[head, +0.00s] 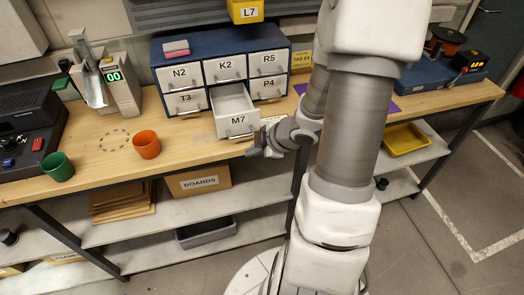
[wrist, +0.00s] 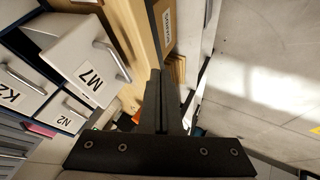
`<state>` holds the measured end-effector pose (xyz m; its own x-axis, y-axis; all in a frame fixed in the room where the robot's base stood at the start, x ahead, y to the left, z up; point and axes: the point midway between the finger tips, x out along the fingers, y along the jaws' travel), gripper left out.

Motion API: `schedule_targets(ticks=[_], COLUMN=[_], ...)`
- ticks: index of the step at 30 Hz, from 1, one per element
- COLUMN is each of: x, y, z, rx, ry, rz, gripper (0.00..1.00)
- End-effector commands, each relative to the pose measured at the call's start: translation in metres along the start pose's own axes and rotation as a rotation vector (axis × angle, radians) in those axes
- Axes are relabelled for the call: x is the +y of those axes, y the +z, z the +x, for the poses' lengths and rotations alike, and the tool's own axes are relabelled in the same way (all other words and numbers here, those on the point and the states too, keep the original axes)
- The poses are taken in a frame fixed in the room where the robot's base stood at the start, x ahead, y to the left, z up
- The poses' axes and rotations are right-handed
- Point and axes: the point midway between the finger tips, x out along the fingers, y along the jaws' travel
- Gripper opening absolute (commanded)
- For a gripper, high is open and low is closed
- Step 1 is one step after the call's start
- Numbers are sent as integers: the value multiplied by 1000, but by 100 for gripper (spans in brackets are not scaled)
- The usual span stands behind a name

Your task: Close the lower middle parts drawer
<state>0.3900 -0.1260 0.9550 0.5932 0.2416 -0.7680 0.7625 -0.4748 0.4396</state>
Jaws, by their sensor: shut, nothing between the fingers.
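The lower middle parts drawer (head: 236,112), labelled M7, is pulled well out of the blue parts cabinet (head: 216,47) on the bench. It also shows in the wrist view as the M7 drawer (wrist: 80,58), with a silver bar handle on its front. My gripper (head: 258,149) is in front of and just to the right of the drawer, by the bench's front edge. In the wrist view my gripper (wrist: 163,85) has its dark fingers together, apart from the drawer front and its handle. Nothing is held.
Drawers N2, K2, R5, T3 and P4 sit closed around the open one. An orange cup (head: 146,144) and a green cup (head: 58,167) stand on the wooden bench (head: 105,165) to the left. A BOARDS box (head: 198,182) is on the shelf below.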

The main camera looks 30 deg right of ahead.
Motion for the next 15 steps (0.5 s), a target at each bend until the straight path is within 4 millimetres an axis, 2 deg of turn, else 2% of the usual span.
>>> schedule_targets(ticks=[1, 3, 6, 15], x=[-3, 16, 26, 38], y=[1, -3, -3, -4], z=[14, 10, 14, 20], rx=[2, 1, 0, 0], ry=[-3, 1, 0, 0], rz=[-1, -3, -1, 0], gripper=[0, 0, 0, 0])
